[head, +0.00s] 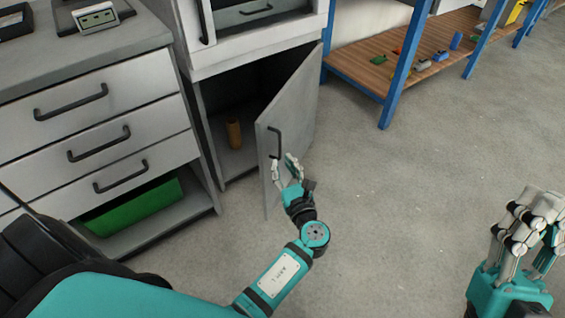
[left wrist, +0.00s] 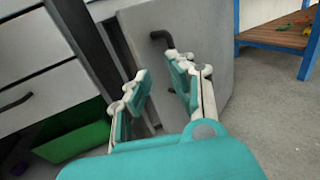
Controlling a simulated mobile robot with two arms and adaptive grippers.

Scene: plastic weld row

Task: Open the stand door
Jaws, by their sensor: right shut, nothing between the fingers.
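The grey stand door (head: 292,110) stands partly open, swung out to the right from the lower cabinet. It carries a dark bar handle (head: 275,141). My left gripper (head: 283,164) is open just below the handle, by the door's free edge. In the left wrist view, my left gripper (left wrist: 160,82) has its fingers apart, with the door (left wrist: 210,50) behind them. The handle (left wrist: 160,37) shows above, its lower end partly hidden by the right finger. I cannot tell whether a finger touches the door. My right gripper (head: 532,212) is shut and empty, at the lower right, away from the door.
Inside the stand, a brown-orange cylinder (head: 234,133) stands on the bottom. To the left is a drawer cabinet (head: 95,105) with a green bin (head: 133,208) in its lower opening. A blue-framed wooden bench (head: 385,65) holds small parts. The floor (head: 400,200) at right is clear.

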